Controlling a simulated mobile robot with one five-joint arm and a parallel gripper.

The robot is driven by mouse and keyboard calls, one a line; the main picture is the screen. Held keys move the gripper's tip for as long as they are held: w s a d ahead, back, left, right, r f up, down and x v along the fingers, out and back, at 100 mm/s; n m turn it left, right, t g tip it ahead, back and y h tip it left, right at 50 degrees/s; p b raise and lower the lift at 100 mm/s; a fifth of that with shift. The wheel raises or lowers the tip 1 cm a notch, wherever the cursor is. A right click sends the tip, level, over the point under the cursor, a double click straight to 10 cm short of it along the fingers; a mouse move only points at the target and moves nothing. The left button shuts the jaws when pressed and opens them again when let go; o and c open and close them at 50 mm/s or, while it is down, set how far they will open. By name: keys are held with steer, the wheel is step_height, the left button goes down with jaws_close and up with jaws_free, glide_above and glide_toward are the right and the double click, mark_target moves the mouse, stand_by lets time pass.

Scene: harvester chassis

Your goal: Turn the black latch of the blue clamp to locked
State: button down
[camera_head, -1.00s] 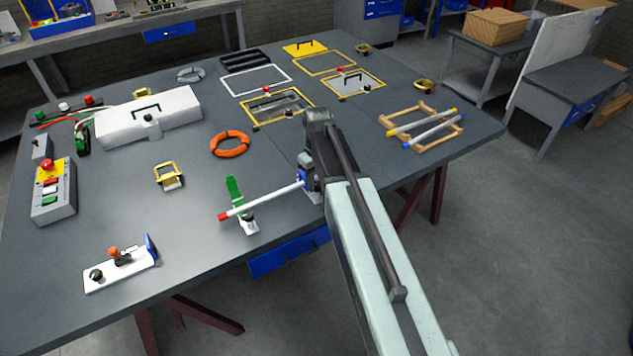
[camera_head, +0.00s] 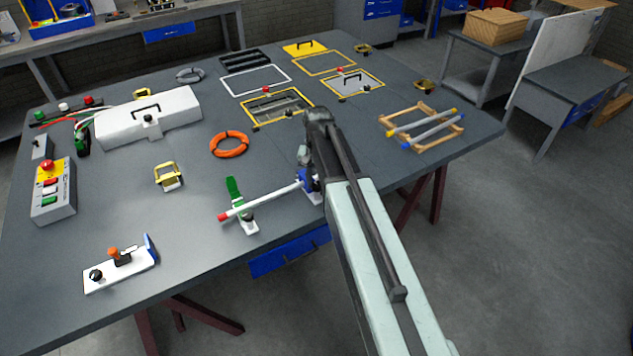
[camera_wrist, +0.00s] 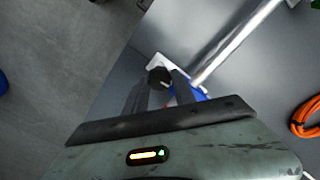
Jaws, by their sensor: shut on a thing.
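The blue clamp (camera_head: 304,178) stands on a white base near the table's front edge, partly hidden by my arm. It holds one end of a pale rod (camera_head: 265,202) with a red tip. In the wrist view the blue clamp (camera_wrist: 199,94) shows partly behind a finger. Its black latch (camera_wrist: 159,76) is a dark knob on the white base, between my fingertips. My gripper (camera_wrist: 158,88) is shut on the latch. In the head view the fingers are hidden behind my arm; the latch's exact angle cannot be told.
A green clamp (camera_head: 241,208) stands at the rod's red end. An orange ring (camera_head: 229,144) lies behind the rod and shows in the wrist view (camera_wrist: 306,117). A wooden rack (camera_head: 420,128) with rods is to the right.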

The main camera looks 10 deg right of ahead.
mark_target(317, 184)
steer(key=shift+m, duration=0.6)
steer(key=c, duration=1)
jaws_free()
steer(key=shift+c, duration=0.2)
step_height(317, 184, up, 8)
steer(key=p, duration=0.8)
steer(key=shift+f, duration=0.1)
